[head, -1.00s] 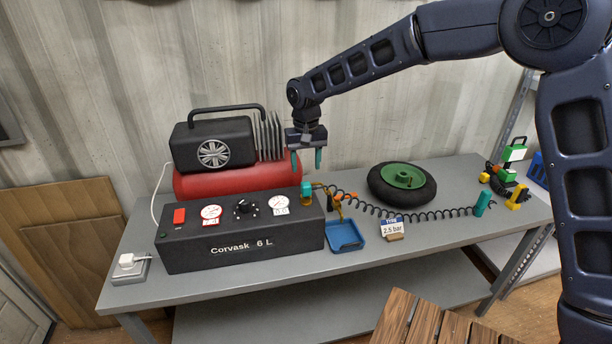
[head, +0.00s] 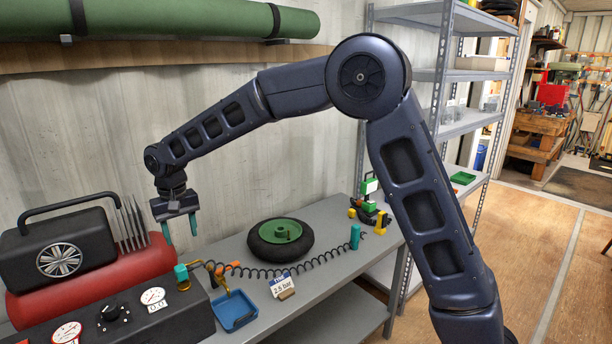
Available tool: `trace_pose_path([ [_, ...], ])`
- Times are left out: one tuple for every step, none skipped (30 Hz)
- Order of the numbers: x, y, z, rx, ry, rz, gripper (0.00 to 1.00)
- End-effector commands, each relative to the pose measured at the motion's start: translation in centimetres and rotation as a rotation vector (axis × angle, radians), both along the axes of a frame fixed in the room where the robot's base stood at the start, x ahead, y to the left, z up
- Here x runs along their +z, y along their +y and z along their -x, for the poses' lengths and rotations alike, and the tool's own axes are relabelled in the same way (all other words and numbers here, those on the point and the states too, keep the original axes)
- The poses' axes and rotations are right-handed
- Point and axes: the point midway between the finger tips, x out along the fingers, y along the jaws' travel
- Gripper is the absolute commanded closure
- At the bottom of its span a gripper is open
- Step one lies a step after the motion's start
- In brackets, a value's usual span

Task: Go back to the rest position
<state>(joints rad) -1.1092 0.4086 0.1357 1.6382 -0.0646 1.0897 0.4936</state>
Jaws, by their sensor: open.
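My gripper (head: 180,229) is open and empty, its two teal fingers pointing down. It hangs above the grey workbench (head: 335,212), just right of the red compressor tank (head: 95,282) and behind the coiled hose's left end. My arm reaches in from the right, bent at a high elbow, and crosses the middle of the view.
On the bench are a wheel with a green hub (head: 281,238), a black coiled hose (head: 318,262), a blue tray (head: 234,311), a pressure card (head: 282,285) and a black control box (head: 130,318). Grey shelving (head: 440,75) stands behind my arm. The wooden floor (head: 545,240) at right is open.

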Motion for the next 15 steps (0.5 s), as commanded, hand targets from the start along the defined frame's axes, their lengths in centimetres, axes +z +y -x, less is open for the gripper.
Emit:
trace_pose_path([
  [1.0,-1.5,-1.5,-0.020,-0.006,-0.008,0.48],
  [1.5,-2.5,-2.2,-0.030,-0.011,-0.012,0.48],
  [2.4,-4.0,-3.4,-0.045,-0.016,-0.018,0.48],
  [2.9,-5.2,-4.3,-0.056,-0.020,-0.023,0.48],
  [3.6,-6.5,-5.2,-0.069,-0.025,-0.028,0.48],
  [4.4,-8.2,-6.3,-0.086,-0.031,-0.034,0.48],
  [4.9,-9.5,-7.0,-0.097,-0.035,-0.038,0.48],
  [5.4,-10.8,-7.8,-0.109,-0.041,-0.042,0.48],
  [6.1,-12.6,-8.7,-0.126,-0.047,-0.049,0.48],
  [6.6,-13.9,-9.3,-0.139,-0.052,-0.052,0.48],
  [7.1,-15.3,-9.9,-0.151,-0.057,-0.057,0.48],
  [7.8,-17.1,-10.7,-0.168,-0.064,-0.063,0.48],
  [8.2,-18.4,-11.1,-0.180,-0.069,-0.066,0.48],
  [8.6,-19.8,-11.6,-0.193,-0.075,-0.070,0.48],
  [9.1,-21.6,-12.1,-0.208,-0.082,-0.075,0.48],
])
